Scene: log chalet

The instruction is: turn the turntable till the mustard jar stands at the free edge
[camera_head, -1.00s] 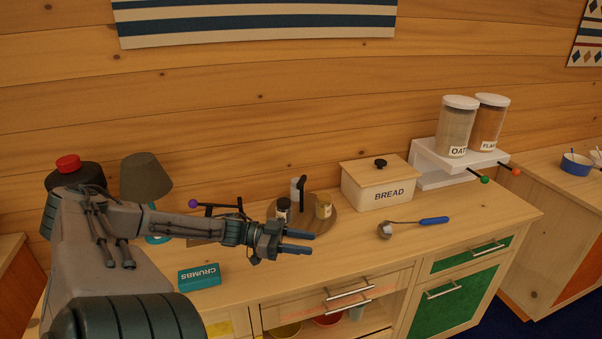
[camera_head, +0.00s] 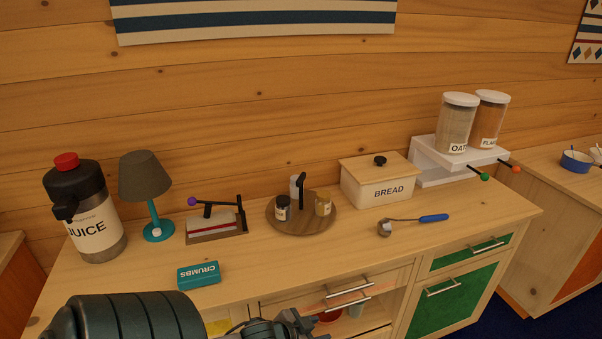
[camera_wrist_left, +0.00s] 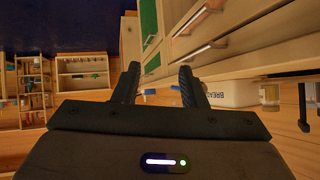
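The round wooden turntable (camera_head: 305,227) lies on the counter in the head view. A dark jar (camera_head: 283,210) stands at its front left, and a yellow-brown jar with a tan lid (camera_head: 323,206), which looks like the mustard, at its right. A white bottle (camera_head: 294,188) stands at the back, partly behind a dark upright handle (camera_head: 302,188). My left gripper (camera_head: 308,326) is low at the bottom edge of the head view, in front of the counter and apart from the turntable. In the left wrist view its fingers (camera_wrist_left: 160,75) are spread with nothing between them. My right gripper is not in view.
The bread box (camera_head: 378,186) stands right of the turntable, with a blue-handled ladle (camera_head: 420,219) before it. Left are a lever press (camera_head: 215,222), a lamp (camera_head: 146,182), a juice jug (camera_head: 95,225) and a crumbs box (camera_head: 199,275). The counter before the turntable is clear.

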